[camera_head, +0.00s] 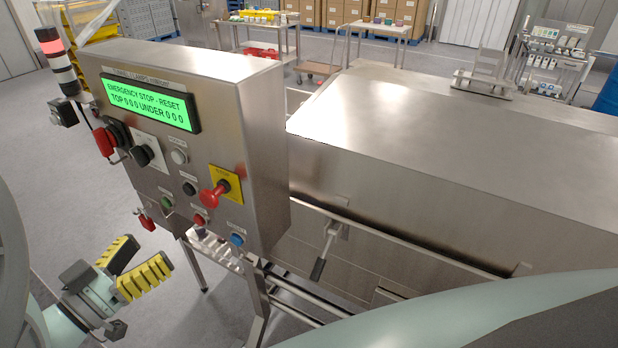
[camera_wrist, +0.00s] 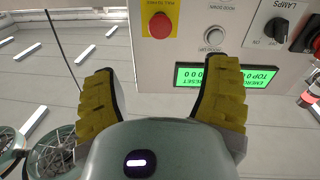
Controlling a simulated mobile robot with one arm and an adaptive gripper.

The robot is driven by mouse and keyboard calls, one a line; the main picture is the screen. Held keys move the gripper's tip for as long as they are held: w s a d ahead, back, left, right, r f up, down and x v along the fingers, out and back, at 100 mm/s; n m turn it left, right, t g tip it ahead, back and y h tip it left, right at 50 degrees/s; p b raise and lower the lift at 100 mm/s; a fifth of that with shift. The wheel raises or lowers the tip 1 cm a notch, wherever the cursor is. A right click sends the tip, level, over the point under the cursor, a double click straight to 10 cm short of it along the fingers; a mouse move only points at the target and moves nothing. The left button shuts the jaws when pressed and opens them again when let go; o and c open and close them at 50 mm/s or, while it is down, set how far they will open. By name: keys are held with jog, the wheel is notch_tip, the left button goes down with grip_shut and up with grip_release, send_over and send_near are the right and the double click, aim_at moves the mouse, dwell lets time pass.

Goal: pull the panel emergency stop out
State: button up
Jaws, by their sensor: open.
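The panel emergency stop is a red mushroom button (camera_head: 213,194) on a yellow plate on the front of the steel control panel (camera_head: 255,130). It also shows in the wrist view (camera_wrist: 160,25), upside down, near the top and left of centre. The green panel display (camera_head: 148,101) reads "EMERGENCY STOP - RESET". My gripper (camera_head: 132,268) is open and empty, with yellow ridged fingers, at the lower left in front of the panel. In the wrist view its fingers (camera_wrist: 158,95) stand apart below the button, with nothing between them and not touching it.
Near the red button are a blue button (camera_head: 236,239), a smaller red button (camera_head: 199,220), a black knob (camera_head: 142,155) and a red switch handle (camera_head: 104,142). A stack light (camera_head: 58,58) glows red at the panel's left. A large steel housing (camera_head: 460,165) extends to the right. Floor space in front is clear.

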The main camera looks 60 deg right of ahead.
aim_at(204, 199)
jog(key=d, duration=0.4)
jog(key=d+b, duration=0.1)
jog(key=d, duration=0.4)
jog(key=d+b, duration=0.1)
jog(key=d, duration=0.3)
jog(key=shift+w+d+f, duration=0.2)
jog(key=shift+w+d, duration=0.2)
jog(key=shift+w+d+r+p, duration=0.25)
jog(key=shift+r+p, duration=0.25)
jog(key=shift+p, duration=0.35)
jog(key=shift+w+d+p, duration=0.1)
jog(key=shift+d+p, duration=0.3)
jog(key=shift+p, duration=0.3)
jog(key=shift+s+d+f+p, duration=0.2)
jog(key=shift+d+f+p, duration=0.15)
jog(key=shift+d+f, duration=0.1)
